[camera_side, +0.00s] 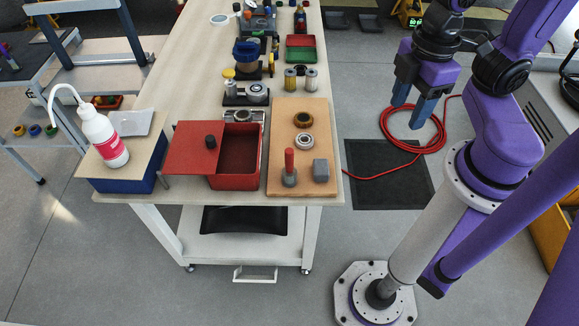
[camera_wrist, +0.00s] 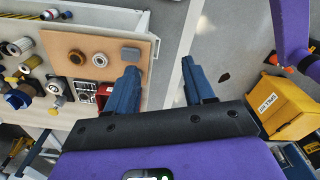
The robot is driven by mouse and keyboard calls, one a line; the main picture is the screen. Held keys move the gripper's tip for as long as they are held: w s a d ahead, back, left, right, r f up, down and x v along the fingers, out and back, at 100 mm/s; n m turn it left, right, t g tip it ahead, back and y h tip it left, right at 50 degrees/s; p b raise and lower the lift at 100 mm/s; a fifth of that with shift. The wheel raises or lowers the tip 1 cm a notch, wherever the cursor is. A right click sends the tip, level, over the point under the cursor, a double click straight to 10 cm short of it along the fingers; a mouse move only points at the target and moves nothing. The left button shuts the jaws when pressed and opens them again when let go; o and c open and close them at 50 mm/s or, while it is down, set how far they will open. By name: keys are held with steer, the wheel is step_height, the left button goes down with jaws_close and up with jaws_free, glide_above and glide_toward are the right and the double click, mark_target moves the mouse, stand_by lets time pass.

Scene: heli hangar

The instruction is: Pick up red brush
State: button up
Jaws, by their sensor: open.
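The red brush (camera_side: 289,163) stands upright on the tan board (camera_side: 279,116), its red handle up and a grey base at the bottom. It stands near the board's front edge, left of a grey block (camera_side: 321,170). I cannot make out the brush in the wrist view, where a finger covers part of the board. My gripper (camera_side: 412,107) is open and empty, to the right of the table and above the floor, well apart from the brush. In the wrist view my gripper (camera_wrist: 159,68) shows its two blue fingers spread.
A brown ring (camera_side: 303,120) and a silver bearing (camera_side: 305,140) lie behind the brush on the board. A red box (camera_side: 235,183) with a partly slid lid is to the left. A white bottle (camera_side: 104,140) stands farther left. Red hose (camera_side: 397,143) lies on the floor.

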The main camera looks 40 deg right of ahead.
steer(key=w+a+f+n, duration=0.2)
steer(key=w+a+n, duration=0.2)
steer(key=w+a, duration=0.45)
steer(key=n, duration=0.5)
glide_above(289, 160)
steer(key=d, duration=0.1)
step_height(289, 160, down, 4)
steer(key=r, duration=0.1)
steer(key=f, duration=1.1)
steer(key=shift+w, duration=0.2)
steer(key=shift+w+a+f, duration=0.1)
steer(key=shift+f, duration=1.6)
steer(key=shift+w+f, duration=0.1)
steer(key=shift+f, duration=1.55)
jaws_close()
